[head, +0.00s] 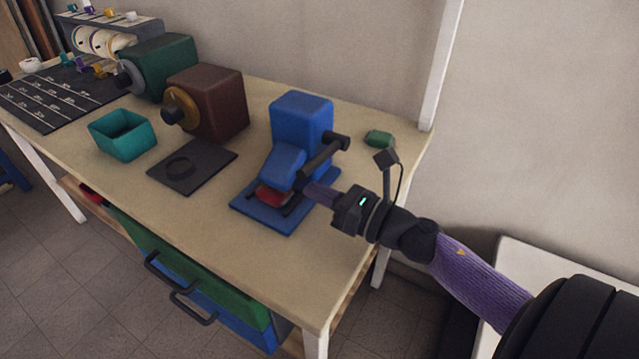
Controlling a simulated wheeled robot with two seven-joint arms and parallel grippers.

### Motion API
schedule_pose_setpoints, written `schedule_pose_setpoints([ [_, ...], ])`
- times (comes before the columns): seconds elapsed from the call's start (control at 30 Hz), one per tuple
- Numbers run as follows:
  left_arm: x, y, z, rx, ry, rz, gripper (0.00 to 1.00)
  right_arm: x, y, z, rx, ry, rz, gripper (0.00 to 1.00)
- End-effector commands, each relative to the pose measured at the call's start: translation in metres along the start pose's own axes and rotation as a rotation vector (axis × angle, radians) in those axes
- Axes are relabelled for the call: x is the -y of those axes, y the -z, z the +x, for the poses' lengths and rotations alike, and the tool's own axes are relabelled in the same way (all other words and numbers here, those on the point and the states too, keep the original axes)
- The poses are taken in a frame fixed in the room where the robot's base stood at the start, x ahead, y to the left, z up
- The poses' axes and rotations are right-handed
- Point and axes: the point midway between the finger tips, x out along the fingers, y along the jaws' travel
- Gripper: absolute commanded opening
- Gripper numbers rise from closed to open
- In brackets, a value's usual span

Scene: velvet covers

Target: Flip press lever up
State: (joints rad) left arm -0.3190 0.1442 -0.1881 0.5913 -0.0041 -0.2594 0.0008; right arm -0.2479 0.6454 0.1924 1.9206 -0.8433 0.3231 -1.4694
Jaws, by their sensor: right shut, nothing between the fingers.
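The blue press (301,118) stands on its blue base plate near the right end of the table. Its dark lever (322,160) sticks out on the press's right side and slopes down toward the front left from a dark pivot. A red piece (272,194) sits low under the press head. My right gripper (305,190) is shut and empty, its fingers close to the lower end of the lever. I cannot tell whether they touch it. The fingertips are partly hidden against the dark parts. My left gripper is not in view.
A green object (379,138) lies behind the lever. To the left are a dark pad (192,167) with a ring, a brown machine (213,100), a green machine (166,66) and a teal bin (122,135). The table front is clear.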

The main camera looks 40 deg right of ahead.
Motion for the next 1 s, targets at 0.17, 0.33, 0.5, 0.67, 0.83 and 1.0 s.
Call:
schedule_pose_setpoints([
  [0.17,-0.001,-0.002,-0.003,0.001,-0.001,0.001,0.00,0.000,-0.008,0.002,0.001,0.000,0.000,0.00],
  [0.33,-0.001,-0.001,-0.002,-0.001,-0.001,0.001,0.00,0.000,-0.008,0.002,0.001,0.000,0.001,0.00],
  [0.5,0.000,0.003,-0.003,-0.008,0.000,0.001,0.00,0.000,-0.009,0.002,0.001,0.000,0.005,0.00],
  [0.67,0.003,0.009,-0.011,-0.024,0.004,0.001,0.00,-0.001,-0.015,0.002,0.001,0.002,0.038,0.00],
  [0.83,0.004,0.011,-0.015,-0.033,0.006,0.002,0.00,-0.002,-0.017,0.002,0.001,0.004,0.067,0.00],
  [1.0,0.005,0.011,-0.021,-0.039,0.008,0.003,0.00,-0.002,-0.021,0.002,0.001,0.005,0.096,0.00],
])
